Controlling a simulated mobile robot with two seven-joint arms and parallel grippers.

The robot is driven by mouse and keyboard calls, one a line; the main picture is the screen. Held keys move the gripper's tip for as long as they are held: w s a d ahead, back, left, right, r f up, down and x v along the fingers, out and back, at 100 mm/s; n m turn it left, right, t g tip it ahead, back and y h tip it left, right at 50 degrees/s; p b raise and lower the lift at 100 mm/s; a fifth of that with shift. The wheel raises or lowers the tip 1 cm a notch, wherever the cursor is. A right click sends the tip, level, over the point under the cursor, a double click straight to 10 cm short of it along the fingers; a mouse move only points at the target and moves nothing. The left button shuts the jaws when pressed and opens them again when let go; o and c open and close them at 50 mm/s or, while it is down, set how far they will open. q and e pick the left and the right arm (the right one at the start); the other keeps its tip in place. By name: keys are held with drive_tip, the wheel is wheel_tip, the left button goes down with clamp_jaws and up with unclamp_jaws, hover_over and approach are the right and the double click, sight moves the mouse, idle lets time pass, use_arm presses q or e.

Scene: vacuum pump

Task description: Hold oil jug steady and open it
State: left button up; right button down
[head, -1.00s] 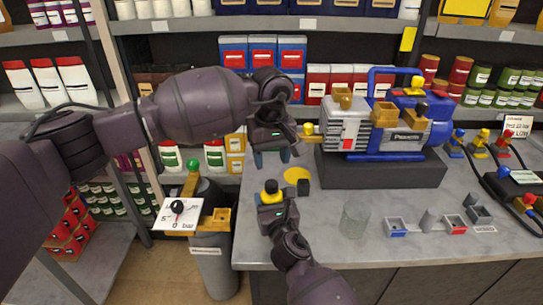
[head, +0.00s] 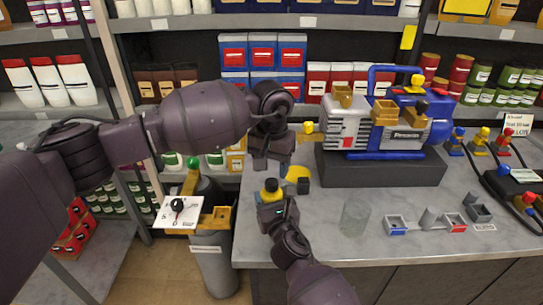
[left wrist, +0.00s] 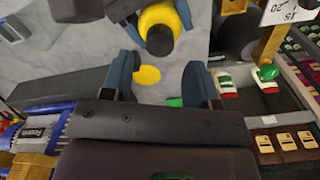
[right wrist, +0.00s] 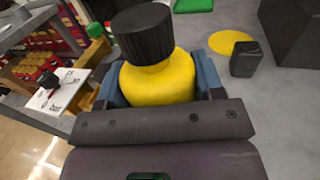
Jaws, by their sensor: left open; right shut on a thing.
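The oil jug is a small yellow jug (head: 271,194) with a black cap (head: 270,184), upright near the counter's front left edge. My right gripper (head: 270,201) is shut around its body; in the right wrist view the blue fingers flank the yellow body (right wrist: 158,84) below the wide black cap (right wrist: 143,33). My left gripper (head: 273,170) is open and empty, just above and behind the jug. In the left wrist view the cap (left wrist: 160,40) lies beyond the open fingertips (left wrist: 163,62), apart from them.
A flat yellow disc (head: 297,173) and a small black block (head: 303,186) are on the counter right of the jug. The vacuum pump (head: 390,130) stands on a dark base behind. A clear glass (head: 355,218) and small trays (head: 396,226) are to the right. A grey bin (head: 215,265) stands left.

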sight(272, 182)
use_arm(q)
drive_tip(key=shift+f, duration=2.5)
